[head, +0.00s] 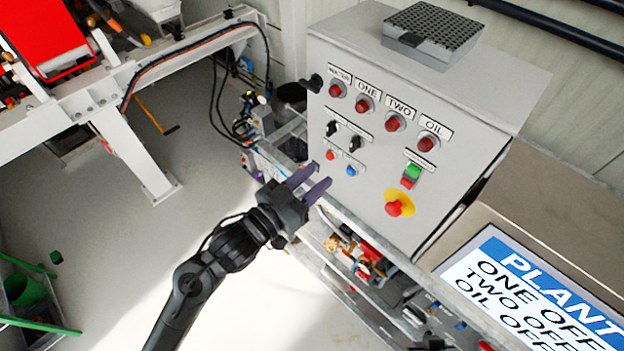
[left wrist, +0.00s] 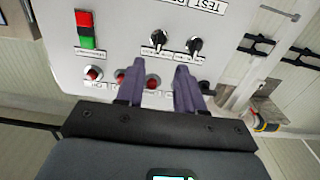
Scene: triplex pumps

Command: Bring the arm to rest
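My left gripper (head: 320,174) reaches in from the bottom of the head view, with its two purple fingers apart and nothing between them. It appears in front of the lower left edge of the grey control panel (head: 462,180). In the left wrist view the same open fingers (left wrist: 160,70) point at the panel face (left wrist: 120,45), which shows upside down. I cannot tell the exact gap to the panel, and no contact is visible. My right gripper is in neither view.
The panel carries red lamps (head: 394,123), black rotary switches (head: 355,144), a green-and-red switch (head: 411,176) and a red mushroom button (head: 394,208). A screen (head: 530,300) reads ONE OFF, TWO OFF, OIL OFF. Open floor (head: 90,215) lies left of my arm.

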